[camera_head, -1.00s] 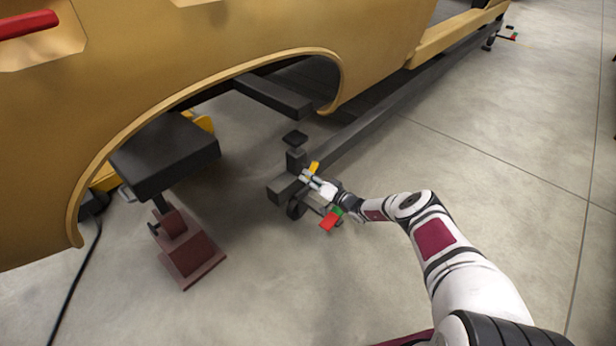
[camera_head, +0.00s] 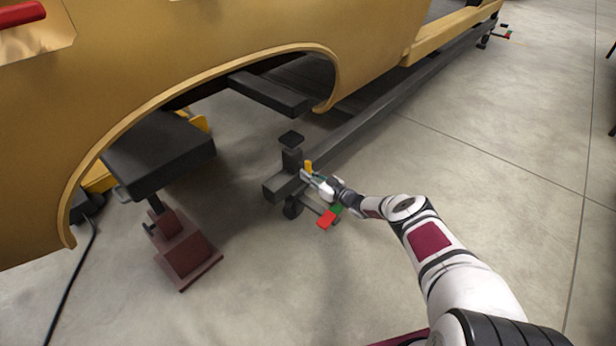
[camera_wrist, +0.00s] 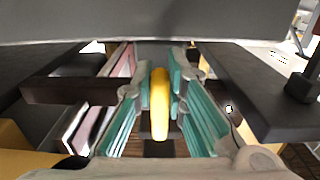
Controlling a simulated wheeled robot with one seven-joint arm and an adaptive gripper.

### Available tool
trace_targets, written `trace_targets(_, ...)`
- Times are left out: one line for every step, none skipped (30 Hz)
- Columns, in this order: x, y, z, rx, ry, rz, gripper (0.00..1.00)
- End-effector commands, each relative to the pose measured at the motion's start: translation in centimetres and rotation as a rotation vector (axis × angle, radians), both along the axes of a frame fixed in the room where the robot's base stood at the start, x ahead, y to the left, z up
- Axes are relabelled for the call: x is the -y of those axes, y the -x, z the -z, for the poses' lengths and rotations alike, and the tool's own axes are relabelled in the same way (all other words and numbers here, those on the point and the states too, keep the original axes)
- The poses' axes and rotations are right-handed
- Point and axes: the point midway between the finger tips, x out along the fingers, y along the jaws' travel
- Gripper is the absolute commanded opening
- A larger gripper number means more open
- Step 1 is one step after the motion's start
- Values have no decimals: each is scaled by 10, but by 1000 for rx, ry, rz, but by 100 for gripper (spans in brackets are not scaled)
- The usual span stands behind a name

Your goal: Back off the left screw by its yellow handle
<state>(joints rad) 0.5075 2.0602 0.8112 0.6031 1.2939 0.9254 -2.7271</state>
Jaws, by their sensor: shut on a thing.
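The yellow handle (camera_head: 308,167) stands up near the end of the dark frame rail, close to a short black post with a square pad (camera_head: 291,146). In the wrist view the yellow handle (camera_wrist: 159,103) lies lengthwise between the teal pads of my gripper (camera_wrist: 160,88). My gripper (camera_head: 309,176) is shut on the handle. The screw itself is hidden behind the handle and the fingers.
A red and green pedal-like part (camera_head: 327,219) sits low beside a caster just below my gripper. A dark red jack stand (camera_head: 182,250) is at left under a black block. The golden car body (camera_head: 210,60) overhangs the rail (camera_head: 370,121).

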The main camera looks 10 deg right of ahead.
Motion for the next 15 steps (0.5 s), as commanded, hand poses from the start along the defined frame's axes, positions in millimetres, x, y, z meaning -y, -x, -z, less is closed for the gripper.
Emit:
trace_targets(1,1,2,6,14,1,0)
trace_targets(1,1,2,10,21,1,0)
trace_targets(2,0,2,16,28,1,0)
trace_targets(2,0,2,19,32,1,0)
trace_targets(2,0,2,21,36,1,0)
trace_targets(2,0,2,25,41,1,0)
trace_targets(2,0,2,27,44,1,0)
trace_targets(2,0,2,29,46,2,0)
trace_targets(3,0,2,30,48,2,0)
trace_targets(3,0,2,31,49,2,0)
trace_targets(3,-1,2,31,49,2,0)
trace_targets(3,-1,2,31,50,2,0)
trace_targets(3,-1,1,31,50,3,0)
trace_targets(3,-1,1,31,50,3,0)
trace_targets(3,-1,1,31,50,3,0)
